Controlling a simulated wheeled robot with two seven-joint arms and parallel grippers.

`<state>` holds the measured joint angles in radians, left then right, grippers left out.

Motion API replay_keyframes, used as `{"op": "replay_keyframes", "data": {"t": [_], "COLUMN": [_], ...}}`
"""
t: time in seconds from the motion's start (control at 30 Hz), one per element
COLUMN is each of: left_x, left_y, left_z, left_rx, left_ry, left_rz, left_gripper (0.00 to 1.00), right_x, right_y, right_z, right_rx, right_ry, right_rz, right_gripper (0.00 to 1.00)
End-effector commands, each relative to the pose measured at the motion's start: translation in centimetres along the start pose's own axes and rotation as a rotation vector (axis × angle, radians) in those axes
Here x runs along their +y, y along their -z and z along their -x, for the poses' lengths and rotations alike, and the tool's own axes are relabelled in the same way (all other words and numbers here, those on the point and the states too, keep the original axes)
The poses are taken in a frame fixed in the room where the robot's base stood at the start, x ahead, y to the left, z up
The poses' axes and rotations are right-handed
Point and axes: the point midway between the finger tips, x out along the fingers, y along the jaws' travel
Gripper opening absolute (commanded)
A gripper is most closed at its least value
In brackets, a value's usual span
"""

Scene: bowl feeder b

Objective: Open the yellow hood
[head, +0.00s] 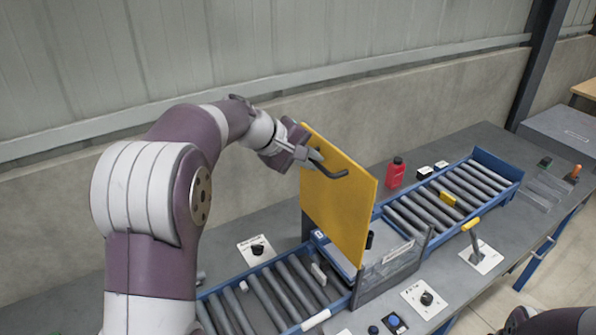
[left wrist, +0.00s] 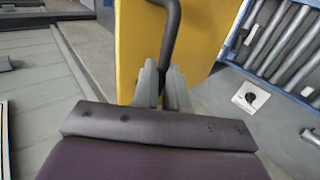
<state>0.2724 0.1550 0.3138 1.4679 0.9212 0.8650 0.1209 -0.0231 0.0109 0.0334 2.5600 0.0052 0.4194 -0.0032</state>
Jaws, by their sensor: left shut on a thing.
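The yellow hood (head: 340,215) stands raised, close to upright, over a grey boxed station (head: 385,275) on the conveyor line. Its dark bent handle (head: 335,174) is on the face turned to me. My left gripper (head: 316,158) is at the upper left part of the hood, shut on the handle. In the left wrist view the gripper's fingers (left wrist: 163,88) close around the lower end of the handle (left wrist: 171,35), with the yellow hood (left wrist: 205,35) behind. My right gripper is not in view.
Blue-framed roller conveyors run on both sides of the station, left (head: 275,295) and right (head: 482,172). A red bottle (head: 396,173) stands behind the line. A lever (head: 475,243) and knob plates (head: 425,298) sit in front. A concrete wall (head: 260,150) is behind the bench.

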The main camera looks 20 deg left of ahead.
Motion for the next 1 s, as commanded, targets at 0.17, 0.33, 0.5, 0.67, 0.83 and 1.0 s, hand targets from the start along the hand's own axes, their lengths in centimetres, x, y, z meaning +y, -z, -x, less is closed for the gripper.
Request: {"op": "replay_keyframes", "data": {"t": [0.17, 0.33, 0.5, 0.67, 0.83, 1.0], "left_x": [-0.96, -0.85, -0.85, -0.72, -0.5, -0.31], "left_y": [-0.34, -0.34, -0.33, -0.29, -0.24, -0.21], "left_z": [-1.08, -1.03, -1.03, -0.94, -0.77, -0.63], "left_rx": [-0.016, -0.015, -0.014, -0.012, -0.009, -0.007], "left_ry": [0.004, 0.002, 0.002, -0.001, -0.005, -0.008], "left_rz": [0.012, 0.012, 0.012, 0.011, 0.009, 0.007], "left_gripper": [0.0, 0.0, 0.0, 0.38, 0.38, 0.38], "right_x": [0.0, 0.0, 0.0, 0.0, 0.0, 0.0], "right_y": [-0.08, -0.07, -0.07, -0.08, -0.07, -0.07], "right_z": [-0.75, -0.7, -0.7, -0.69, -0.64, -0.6], "right_rx": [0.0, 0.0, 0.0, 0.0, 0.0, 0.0], "right_ry": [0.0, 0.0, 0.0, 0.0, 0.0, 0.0], "right_rz": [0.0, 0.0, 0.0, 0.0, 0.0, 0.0], "right_gripper": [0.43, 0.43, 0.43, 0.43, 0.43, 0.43]}}
